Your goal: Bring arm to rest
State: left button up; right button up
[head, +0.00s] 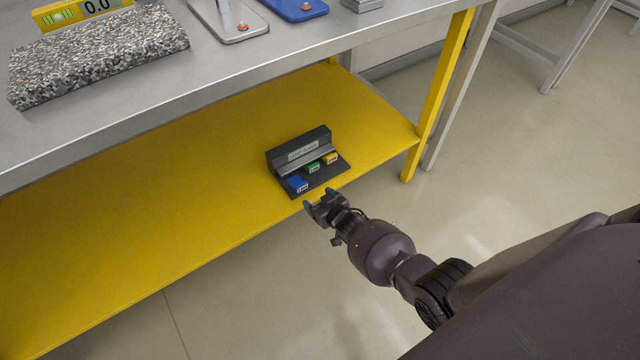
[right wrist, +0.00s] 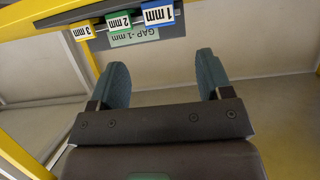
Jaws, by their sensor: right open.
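My right gripper (head: 322,205) is at the front edge of the yellow lower shelf, just in front of a dark holder (head: 287,158). In the right wrist view my right gripper (right wrist: 160,85) has its two fingers wide apart with nothing between them. The holder carries a blue block (head: 297,183), a green block (head: 313,168) and a yellow block (head: 331,158). In the right wrist view the blue block (right wrist: 158,14) reads 1 mm, the green block (right wrist: 119,22) 2 mm and the yellow block (right wrist: 82,32) 3 mm. My left gripper is not in view.
The yellow shelf (head: 150,220) is otherwise bare. Above it, the grey tabletop (head: 230,70) overhangs and carries a speckled stone slab (head: 100,52), a yellow level (head: 82,12), and grey and blue plates. A yellow table leg (head: 437,95) stands right of the holder. Open floor (head: 540,160) lies to the right.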

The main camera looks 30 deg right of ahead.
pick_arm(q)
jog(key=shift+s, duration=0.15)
pick_arm(e)
jog(key=shift+s, duration=0.2)
dwell(0.3)
jog(key=s+d+r+h+p, duration=0.1)
jog(key=s+d+r+p, duration=0.1)
jog(key=s+r+p, duration=0.5)
jog(key=s+d+r+p, duration=0.2)
jog(key=s+r, duration=0.8)
jog(key=s, duration=0.1)
pick_arm(q)
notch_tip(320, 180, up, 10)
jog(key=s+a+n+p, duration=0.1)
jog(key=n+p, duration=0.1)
jog(key=p, duration=0.6)
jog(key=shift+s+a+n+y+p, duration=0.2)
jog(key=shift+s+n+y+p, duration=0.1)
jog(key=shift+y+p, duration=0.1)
pick_arm(e)
jog(key=s+a+r+g, duration=0.1)
jog(key=s+a+r, duration=0.1)
jog(key=s+r, duration=0.6)
jog(key=s+a+r+g, duration=0.1)
jog(key=s+a+r, duration=0.2)
jog(key=s+r, duration=0.6)
jog(key=s, duration=0.6)
jog(key=shift+s+a+r+n+g+y, duration=0.2)
jog(key=shift+a+r+n+g+y, duration=0.1)
jog(key=shift+a+n, duration=0.1)
